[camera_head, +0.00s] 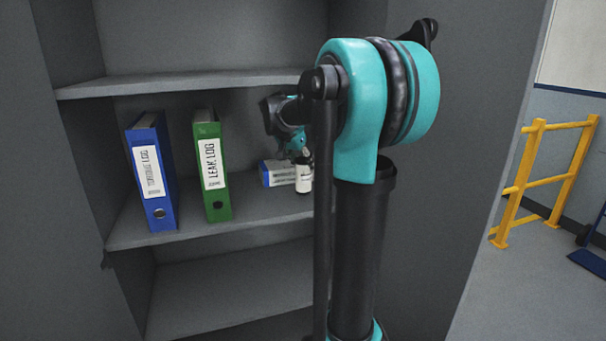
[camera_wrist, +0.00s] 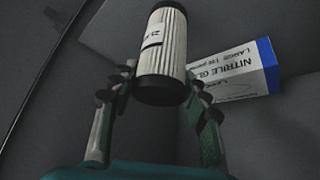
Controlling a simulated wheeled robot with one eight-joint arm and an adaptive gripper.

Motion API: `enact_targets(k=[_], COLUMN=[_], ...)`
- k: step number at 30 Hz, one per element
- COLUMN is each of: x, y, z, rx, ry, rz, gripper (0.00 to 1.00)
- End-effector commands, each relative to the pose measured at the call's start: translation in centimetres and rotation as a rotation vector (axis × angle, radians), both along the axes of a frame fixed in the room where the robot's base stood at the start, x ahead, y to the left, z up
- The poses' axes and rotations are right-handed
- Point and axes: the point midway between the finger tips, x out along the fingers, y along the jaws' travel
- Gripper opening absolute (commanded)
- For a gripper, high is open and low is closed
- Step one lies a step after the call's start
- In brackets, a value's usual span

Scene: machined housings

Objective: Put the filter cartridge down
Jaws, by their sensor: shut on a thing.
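The filter cartridge (camera_wrist: 162,45) is a white pleated cylinder with dark end caps and a small label. In the wrist view it stands between the two fingers of my gripper (camera_wrist: 158,85), which is shut on it. In the head view the cartridge (camera_head: 304,182) shows as a small white cylinder below my gripper (camera_head: 302,156), over the middle shelf (camera_head: 240,212). I cannot tell whether its base touches the shelf. My arm hides part of the area to its right.
A blue and white nitrile glove box (camera_wrist: 235,72) lies close beside the cartridge; it also shows in the head view (camera_head: 282,174). A blue binder (camera_head: 152,175) and a green binder (camera_head: 211,168) stand further left. An upper shelf (camera_head: 190,82) lies above. Some shelf in front is bare.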

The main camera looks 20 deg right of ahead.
Motion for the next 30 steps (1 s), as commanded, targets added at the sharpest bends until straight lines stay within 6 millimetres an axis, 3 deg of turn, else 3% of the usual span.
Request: enact_targets(k=[8, 18, 19, 24, 30], x=[0.0, 0.0, 0.0, 0.0, 0.0], y=[0.0, 0.1, 0.1, 0.1, 0.1], z=[-3.2, -3.5, -3.6, -3.6, -3.6], rx=[0.000, 0.000, 0.000, 0.000, 0.000], ry=[0.000, 0.000, 0.000, 0.000, 0.000], rz=[0.000, 0.000, 0.000, 0.000, 0.000], gripper=[0.07, 0.07, 0.47, 0.67, 0.67])
